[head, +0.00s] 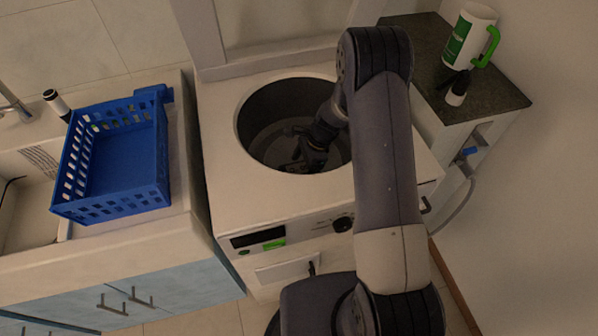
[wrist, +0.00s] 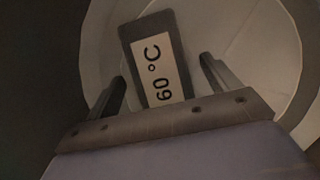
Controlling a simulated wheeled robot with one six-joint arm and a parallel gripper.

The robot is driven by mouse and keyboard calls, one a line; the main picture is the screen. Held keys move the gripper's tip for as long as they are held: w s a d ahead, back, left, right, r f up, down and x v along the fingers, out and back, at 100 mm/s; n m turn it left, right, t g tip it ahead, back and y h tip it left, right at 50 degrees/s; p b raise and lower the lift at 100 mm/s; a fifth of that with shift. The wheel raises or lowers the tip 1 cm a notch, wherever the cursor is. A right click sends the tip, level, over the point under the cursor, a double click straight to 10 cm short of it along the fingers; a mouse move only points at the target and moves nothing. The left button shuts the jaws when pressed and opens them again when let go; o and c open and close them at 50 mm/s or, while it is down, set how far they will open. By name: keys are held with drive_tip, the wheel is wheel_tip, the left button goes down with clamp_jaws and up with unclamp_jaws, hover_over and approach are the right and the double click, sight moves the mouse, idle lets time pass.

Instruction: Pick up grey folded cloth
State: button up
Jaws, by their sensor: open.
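A dark grey flat rectangular piece, which looks like the grey folded cloth (wrist: 160,62), lies in the round drum. It has a white label reading "60 °C". My gripper (head: 303,165) reaches down through the round top opening of the white washing machine (head: 225,180). In the wrist view my gripper (wrist: 163,70) is open, with one finger on each side of the cloth and gaps between. I cannot tell how far the fingertips are above it. In the head view the cloth is too dark and covered to make out.
The drum wall (wrist: 285,60) closely surrounds my gripper. A blue crate (head: 120,160) stands on the counter to the left. A white and green jug (head: 470,38) and a small dark-topped bottle (head: 457,88) stand on the dark shelf at right.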

drive_tip(key=shift+x, duration=1.2)
drive_tip(key=shift+c, duration=0.4)
drive_tip(key=c, duration=1.1)
drive_tip(key=shift+r, duration=0.15)
